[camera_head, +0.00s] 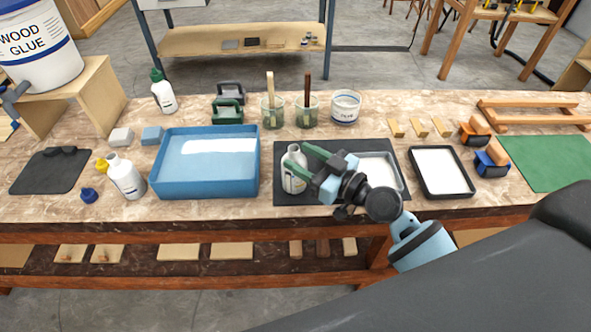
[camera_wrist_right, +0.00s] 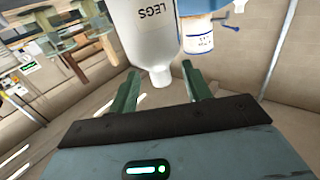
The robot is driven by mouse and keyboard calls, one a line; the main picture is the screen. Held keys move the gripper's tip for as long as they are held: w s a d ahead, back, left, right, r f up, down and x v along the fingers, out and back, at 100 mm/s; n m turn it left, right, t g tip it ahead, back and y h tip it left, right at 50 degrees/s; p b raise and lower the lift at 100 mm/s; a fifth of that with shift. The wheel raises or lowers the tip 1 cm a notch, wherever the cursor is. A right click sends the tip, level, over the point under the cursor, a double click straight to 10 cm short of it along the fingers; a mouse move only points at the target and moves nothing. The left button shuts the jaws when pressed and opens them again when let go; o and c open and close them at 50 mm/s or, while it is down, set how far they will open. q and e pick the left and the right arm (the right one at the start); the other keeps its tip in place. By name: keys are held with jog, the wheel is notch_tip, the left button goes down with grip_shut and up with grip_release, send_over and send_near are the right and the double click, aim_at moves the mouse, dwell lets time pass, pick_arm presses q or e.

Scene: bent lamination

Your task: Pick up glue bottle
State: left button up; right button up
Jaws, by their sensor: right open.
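A white glue bottle (camera_head: 293,178) stands upright on the dark mat (camera_head: 344,148) at the centre of the bench. My right gripper (camera_head: 298,156) is open at its upper part, its green fingers reaching to the bottle from the right. In the right wrist view the bottle (camera_wrist_right: 148,35) appears inverted, lettered "LEGS". Its narrow end lies between the two spread fingers (camera_wrist_right: 160,84), with gaps visible at both sides. Another white bottle with a yellow nozzle (camera_head: 125,177) and one with a green cap (camera_head: 163,92) stand to the left. My left gripper is out of view.
A blue tray (camera_head: 205,187) sits close left of the bottle. A white-filled pan (camera_head: 382,168) shares the mat, and a black tray (camera_head: 441,190) lies right. Glass jars with brushes (camera_head: 272,118) stand behind. A large wood glue bucket (camera_head: 40,55) stands at far left.

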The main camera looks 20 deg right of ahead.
jog(key=shift+x, duration=1.45)
grip_shut()
